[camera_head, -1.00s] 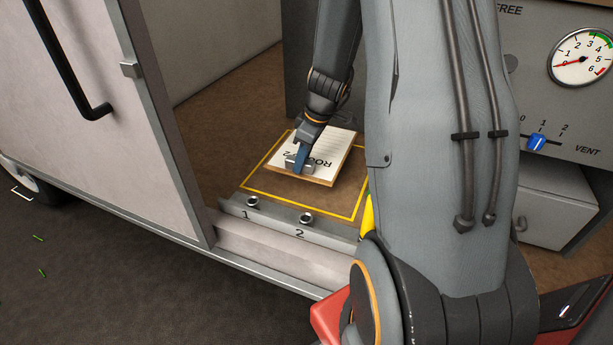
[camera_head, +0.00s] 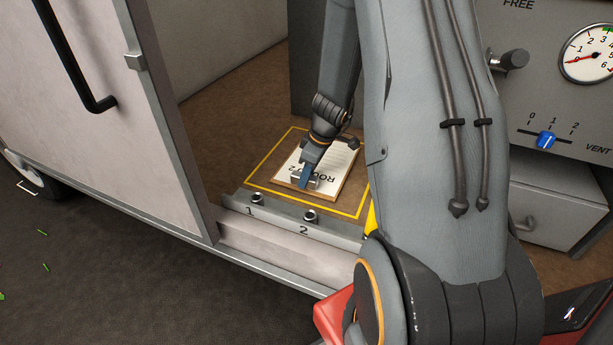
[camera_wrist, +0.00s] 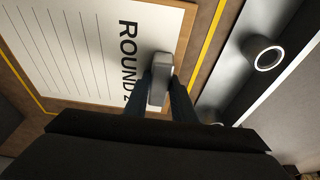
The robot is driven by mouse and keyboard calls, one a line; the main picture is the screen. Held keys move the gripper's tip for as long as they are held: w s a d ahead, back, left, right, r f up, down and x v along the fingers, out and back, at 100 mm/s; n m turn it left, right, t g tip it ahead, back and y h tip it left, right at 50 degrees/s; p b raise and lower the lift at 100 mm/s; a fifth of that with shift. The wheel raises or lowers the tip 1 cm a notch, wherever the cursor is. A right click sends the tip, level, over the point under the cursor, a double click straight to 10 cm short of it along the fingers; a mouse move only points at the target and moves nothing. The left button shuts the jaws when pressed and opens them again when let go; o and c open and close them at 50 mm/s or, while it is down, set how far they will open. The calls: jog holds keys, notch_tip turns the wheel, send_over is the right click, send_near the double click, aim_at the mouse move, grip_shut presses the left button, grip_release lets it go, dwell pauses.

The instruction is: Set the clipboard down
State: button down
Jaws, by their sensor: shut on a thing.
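The clipboard (camera_head: 337,177) carries a white sheet printed "ROUND 2" and has a grey metal clip. It lies inside or just above the yellow outlined rectangle (camera_head: 281,202) on the brown floor; I cannot tell whether it touches. My gripper (camera_head: 305,184) is shut on the clipboard's clip with its blue fingers. The wrist view shows the fingers (camera_wrist: 162,100) at the clip, with the clipboard (camera_wrist: 85,45) reaching up and left. A yellow line runs beside it. The clip's far side is hidden by the fingers.
A metal sill (camera_head: 285,213) with two knobs marked 1 and 2 borders the near edge. A sliding door (camera_head: 100,110) stands at left. A grey panel with a gauge (camera_head: 590,66), a blue slider (camera_head: 546,140) and a drawer (camera_head: 560,205) stands at right.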

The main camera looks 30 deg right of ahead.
jog(key=c, duration=1.5)
grip_release()
jog(key=p+v, duration=0.1)
jog(key=v, duration=1)
jog(key=s+a+r+m+g, duration=0.1)
jog(key=s+a+r+m, duration=0.1)
jog(key=s, duration=0.4)
jog(key=s+a+r+m+h, duration=0.1)
jog(key=s+a+r+m, duration=0.2)
jog(key=s+a+m, duration=0.1)
jog(key=s+a+r+m+g+h, duration=0.1)
jog(key=s+a+r+m, duration=0.2)
jog(key=s+a, duration=0.2)
jog(key=shift+s+a+r+g, duration=0.1)
jog(key=shift+s+g, duration=0.2)
jog(key=shift+s, duration=1.35)
